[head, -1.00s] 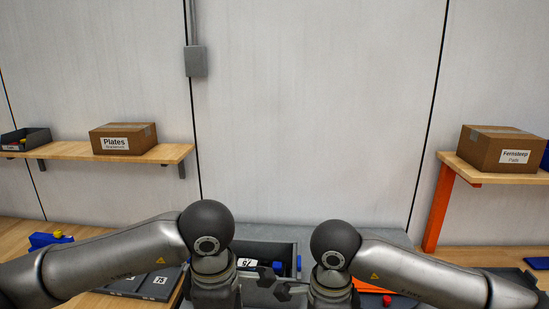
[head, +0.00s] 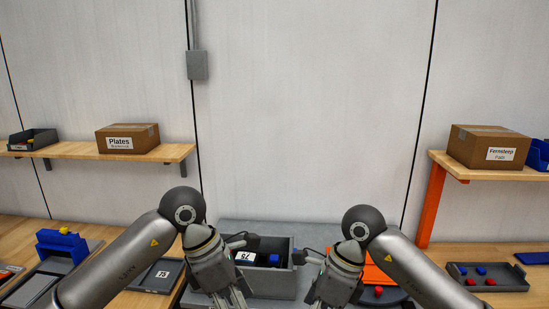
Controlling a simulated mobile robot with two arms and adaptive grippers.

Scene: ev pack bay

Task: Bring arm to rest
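My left arm comes in from the left and bends down at the elbow. Its gripper (head: 234,298) hangs in front of the left end of a grey bin (head: 272,288), with its fingertips cut off by the bottom edge. My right arm mirrors it from the right. Its gripper (head: 318,300) hangs by the bin's right end, fingertips also cut off. I see nothing held in either gripper, but how far the fingers are apart is unclear. The bin holds a dark block with a white number label (head: 244,257) and a blue part (head: 274,260).
A grey numbered tray (head: 142,284) and a blue fixture (head: 62,247) stand on the left bench. A dark tray with red and blue buttons (head: 487,286) is on the right bench. An orange item (head: 374,275) lies behind my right arm. Boxes (head: 128,139) (head: 488,147) sit on wall shelves.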

